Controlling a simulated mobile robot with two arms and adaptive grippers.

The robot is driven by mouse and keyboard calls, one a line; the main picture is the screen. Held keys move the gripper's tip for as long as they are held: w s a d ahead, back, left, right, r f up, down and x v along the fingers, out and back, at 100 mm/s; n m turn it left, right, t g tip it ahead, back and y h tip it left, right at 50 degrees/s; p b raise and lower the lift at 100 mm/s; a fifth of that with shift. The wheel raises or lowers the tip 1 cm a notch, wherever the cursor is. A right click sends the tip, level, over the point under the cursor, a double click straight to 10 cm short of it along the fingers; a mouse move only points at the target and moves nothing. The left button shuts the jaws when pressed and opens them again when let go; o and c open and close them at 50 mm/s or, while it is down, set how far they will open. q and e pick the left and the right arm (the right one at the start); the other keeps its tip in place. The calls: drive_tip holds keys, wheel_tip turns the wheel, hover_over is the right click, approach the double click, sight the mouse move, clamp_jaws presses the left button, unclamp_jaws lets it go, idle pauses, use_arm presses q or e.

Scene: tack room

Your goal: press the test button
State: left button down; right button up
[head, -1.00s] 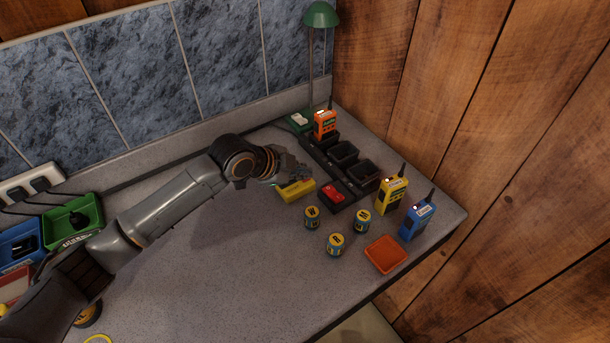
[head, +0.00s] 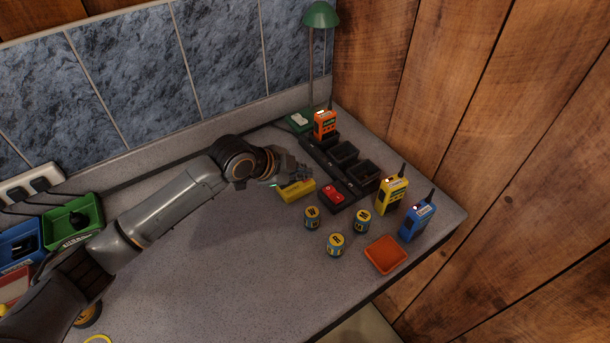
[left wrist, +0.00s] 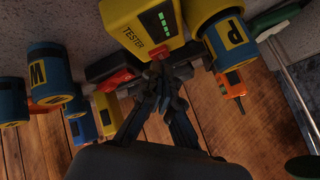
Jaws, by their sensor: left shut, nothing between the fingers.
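The yellow tester (head: 297,191) lies on the counter beside the black charger row. In the left wrist view the tester (left wrist: 128,18), marked TESTER, shows lit green bars on a dark display. A blue and yellow battery marked P (left wrist: 232,36) is close beside the tester; I cannot tell whether they touch. My left gripper (head: 303,177) is shut and empty, with its tips at the tester's edge. My right gripper is not in view.
Three batteries (head: 336,244) stand in front of the charger row (head: 344,170), which has a red part (head: 332,194). Orange (head: 325,124), yellow (head: 391,194) and blue (head: 417,220) radios and an orange tray (head: 386,254) are nearby. The counter's front middle is clear.

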use_arm(q)
drive_tip(key=shift+f, duration=0.35)
drive_tip(key=shift+r, duration=0.1)
drive_tip(key=shift+r+p, duration=0.35)
drive_tip(key=shift+p, duration=0.2)
wheel_tip(320, 180, up, 6)
drive_tip(key=p, duration=0.5)
drive_tip(key=shift+p, duration=0.3)
